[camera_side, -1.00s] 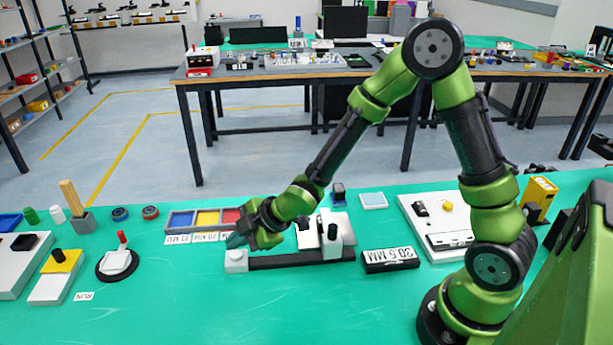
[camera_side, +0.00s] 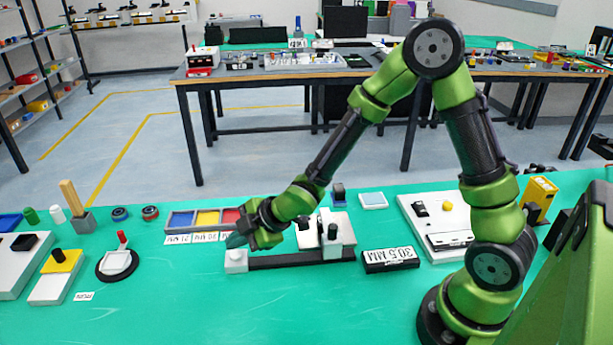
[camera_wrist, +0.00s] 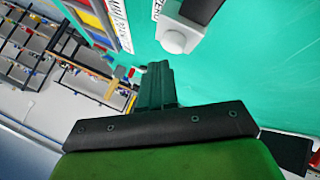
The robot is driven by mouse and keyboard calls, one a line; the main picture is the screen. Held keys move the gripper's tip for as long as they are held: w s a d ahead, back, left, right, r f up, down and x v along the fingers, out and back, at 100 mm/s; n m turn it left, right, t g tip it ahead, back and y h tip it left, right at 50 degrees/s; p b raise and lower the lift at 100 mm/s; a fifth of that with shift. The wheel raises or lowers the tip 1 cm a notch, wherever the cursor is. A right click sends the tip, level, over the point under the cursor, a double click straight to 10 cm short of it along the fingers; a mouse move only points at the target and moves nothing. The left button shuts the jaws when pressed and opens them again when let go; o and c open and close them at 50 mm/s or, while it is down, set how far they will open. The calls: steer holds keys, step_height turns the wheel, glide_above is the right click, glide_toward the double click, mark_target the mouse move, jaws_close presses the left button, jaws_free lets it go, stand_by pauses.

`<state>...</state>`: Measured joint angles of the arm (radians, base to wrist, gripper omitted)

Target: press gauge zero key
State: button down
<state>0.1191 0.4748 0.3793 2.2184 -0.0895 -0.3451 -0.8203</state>
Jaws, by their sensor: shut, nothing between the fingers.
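The gauge is a dark rail (camera_side: 290,261) on the green bench, with a white key block (camera_side: 236,266) at its left end. The key is a round white button (camera_wrist: 174,41) on that block, beside a label reading ZERO (camera_wrist: 156,9) in the wrist view. My gripper (camera_side: 236,241) is shut and empty, its fingertips just above the key block in the side view. In the wrist view my fingertips (camera_wrist: 157,68) appear below and left of the button, with a gap in the picture. I cannot tell the exact height or any contact. The gauge display (camera_side: 390,259) reads 30.5 MM.
A tray with blue, yellow and red compartments (camera_side: 193,212) sits just behind my gripper, with labels in front. A round black stand with a white top (camera_side: 118,264) is to the left. The front of the bench is clear.

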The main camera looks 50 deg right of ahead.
mark_target(240, 255)
steer(key=shift+f, duration=0.1)
stand_by(0.7)
steer(key=shift+f, duration=0.35)
steer(key=shift+f, duration=0.4)
stand_by(0.8)
steer(key=shift+r, duration=0.85)
steer(key=shift+r, duration=2.5)
